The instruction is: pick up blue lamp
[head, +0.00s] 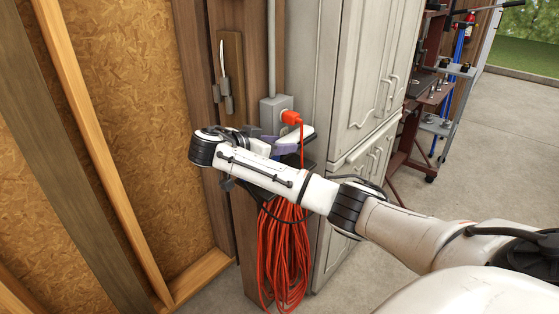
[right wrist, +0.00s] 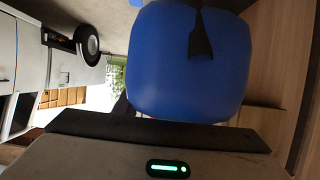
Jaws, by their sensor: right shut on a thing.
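The blue lamp (right wrist: 188,65) fills the upper middle of the right wrist view, close to the camera, as a smooth, rounded blue body. A dark pointed piece lies over its upper part. In the head view only a small blue-violet patch (head: 288,149), likely the lamp, shows behind my right wrist. My right gripper (head: 278,143) is at the wooden post, partly hidden by my own arm, and is shut on the lamp. The fingertips and the exact grip are not clear. My left gripper is not in view.
An orange cord (head: 285,250) hangs in a coil below my right arm, plugged into a grey outlet box (head: 276,108) on the post. A pale cabinet (head: 355,75) stands just right. A metal cart (head: 447,110) is farther back. Open floor (head: 510,140) lies at right.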

